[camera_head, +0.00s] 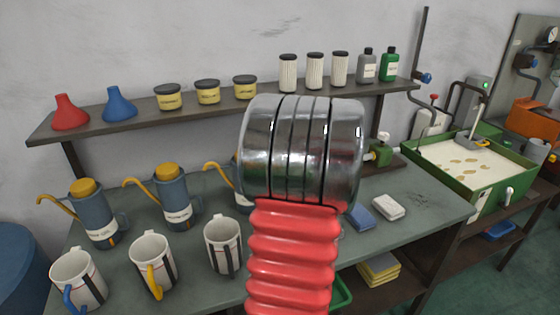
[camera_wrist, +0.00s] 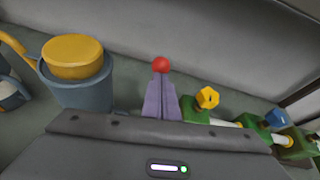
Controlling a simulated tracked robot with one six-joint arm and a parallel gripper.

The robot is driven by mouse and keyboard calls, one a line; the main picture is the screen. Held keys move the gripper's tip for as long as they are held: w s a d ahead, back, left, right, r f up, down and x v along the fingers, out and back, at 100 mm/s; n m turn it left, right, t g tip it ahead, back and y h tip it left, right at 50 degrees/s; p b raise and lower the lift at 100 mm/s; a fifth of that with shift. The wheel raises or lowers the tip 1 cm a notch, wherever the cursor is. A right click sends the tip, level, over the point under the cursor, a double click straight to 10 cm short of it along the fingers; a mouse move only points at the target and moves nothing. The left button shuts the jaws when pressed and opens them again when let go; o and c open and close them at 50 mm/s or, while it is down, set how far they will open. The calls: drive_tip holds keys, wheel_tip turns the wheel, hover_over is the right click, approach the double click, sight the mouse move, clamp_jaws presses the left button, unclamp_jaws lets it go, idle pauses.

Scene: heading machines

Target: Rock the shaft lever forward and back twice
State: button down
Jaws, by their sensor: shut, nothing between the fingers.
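A small red ball knob (camera_wrist: 161,65) shows in the wrist view, right at the tips of my gripper. It may be the top of the shaft lever, but no rod shows below it and the name is not certain. My gripper (camera_wrist: 161,84) has its purple-grey fingers pressed together with nothing between them. The knob lies just beyond the fingertips, and I cannot tell whether they touch it. In the head view my own arm covers the middle of the bench and hides the gripper and the knob.
A blue-grey oil can (camera_wrist: 76,85) with a yellow lid stands left of the fingers. A yellow valve handle (camera_wrist: 207,97) and a blue one (camera_wrist: 277,118) sit on green fittings to the right. Mugs (camera_head: 152,264) line the bench front. A shelf (camera_head: 140,122) runs behind.

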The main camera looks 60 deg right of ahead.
drive_tip(key=shift+w+d+r, duration=0.3)
drive_tip(key=shift+w+d, duration=0.3)
drive_tip(key=shift+d, duration=0.1)
drive_tip(key=s+a+r, duration=0.3)
drive_tip(key=s+r, duration=0.1)
drive_tip(key=r, duration=0.4)
drive_tip(key=shift+a, duration=0.3)
drive_tip(key=c, duration=2.5)
unclamp_jaws()
drive_tip(key=shift+s+r, duration=0.1)
